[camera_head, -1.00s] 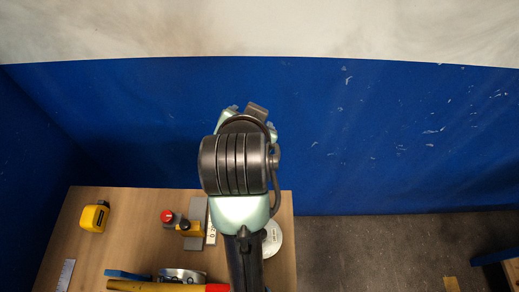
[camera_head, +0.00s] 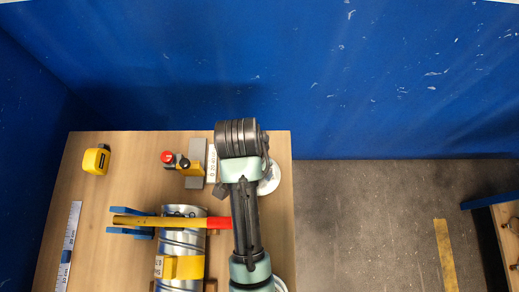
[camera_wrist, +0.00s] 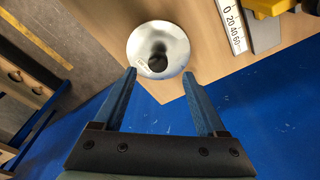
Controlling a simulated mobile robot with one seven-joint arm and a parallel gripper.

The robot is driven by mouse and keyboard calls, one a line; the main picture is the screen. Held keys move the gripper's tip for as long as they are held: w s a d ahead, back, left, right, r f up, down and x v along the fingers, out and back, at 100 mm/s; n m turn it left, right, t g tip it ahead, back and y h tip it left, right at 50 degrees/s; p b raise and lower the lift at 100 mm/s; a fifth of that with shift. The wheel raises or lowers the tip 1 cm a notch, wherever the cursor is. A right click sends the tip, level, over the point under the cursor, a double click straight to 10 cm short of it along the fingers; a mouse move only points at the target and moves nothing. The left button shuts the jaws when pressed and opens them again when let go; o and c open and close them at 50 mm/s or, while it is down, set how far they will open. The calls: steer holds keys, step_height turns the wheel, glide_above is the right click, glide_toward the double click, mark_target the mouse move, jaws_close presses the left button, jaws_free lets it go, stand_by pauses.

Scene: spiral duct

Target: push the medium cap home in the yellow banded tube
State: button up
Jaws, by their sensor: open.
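A spiral metal tube (camera_head: 180,245) with a yellow band (camera_head: 184,267) lies on the table at lower centre in the head view. A shiny round cap with a dark knob (camera_wrist: 175,62) sits on the table in the wrist view. It also shows in the head view, half hidden by my arm (camera_head: 271,179). I cannot tell whether it is the medium one. My gripper (camera_wrist: 159,74) is open and empty, its blue fingertips just short of the cap's near edge in the picture.
The red-ended yellow stick (camera_head: 165,221) crosses the tube, beside a blue tool (camera_head: 130,233). A grey bar with a yellow and red device (camera_head: 185,167) and a white scale (camera_head: 212,165) stand near the cap. A tape measure (camera_head: 97,159) is far left. A blue wall (camera_head: 330,90) rises behind.

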steer(key=shift+w+d+f+p, duration=0.1)
steer(key=shift+f+p, duration=0.15)
steer(key=shift+f, duration=0.6)
steer(key=shift+d+f+p, duration=0.15)
steer(key=shift+f+p, duration=0.05)
steer(key=shift+f, duration=0.7)
steer(key=shift+w+d+f+p, duration=0.1)
steer(key=shift+f+p, duration=0.15)
steer(key=shift+f, duration=0.6)
jaws_close()
